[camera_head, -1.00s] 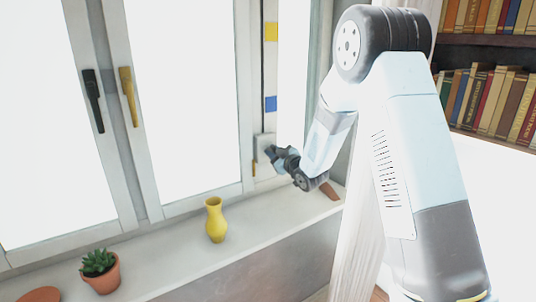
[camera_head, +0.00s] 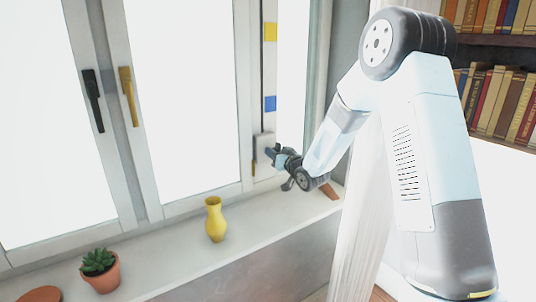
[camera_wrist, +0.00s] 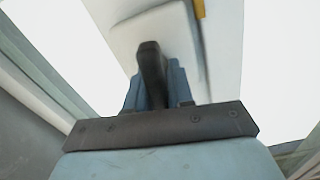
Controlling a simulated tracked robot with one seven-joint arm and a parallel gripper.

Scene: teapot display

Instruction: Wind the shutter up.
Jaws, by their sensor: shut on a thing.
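A pale winder box (camera_head: 263,141) sits on the window frame at the right, at the foot of a strip with a yellow mark (camera_head: 270,32) and a blue mark (camera_head: 270,103). My gripper (camera_head: 274,153) is at the box's lower right. In the wrist view a dark upright handle (camera_wrist: 150,62) stands between my gripper's blue fingers (camera_wrist: 153,88), against the pale box (camera_wrist: 145,25). My gripper is shut on this handle. The crank's arm is mostly hidden by my gripper. I cannot make out the shutter against the bright panes.
A yellow vase (camera_head: 215,220) and a potted succulent (camera_head: 100,269) stand on the sill (camera_head: 250,238). Black (camera_head: 93,100) and brass (camera_head: 129,97) window handles are on the frames. A curtain (camera_head: 357,240) and bookshelf (camera_head: 500,95) are at the right. The sill between vase and gripper is clear.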

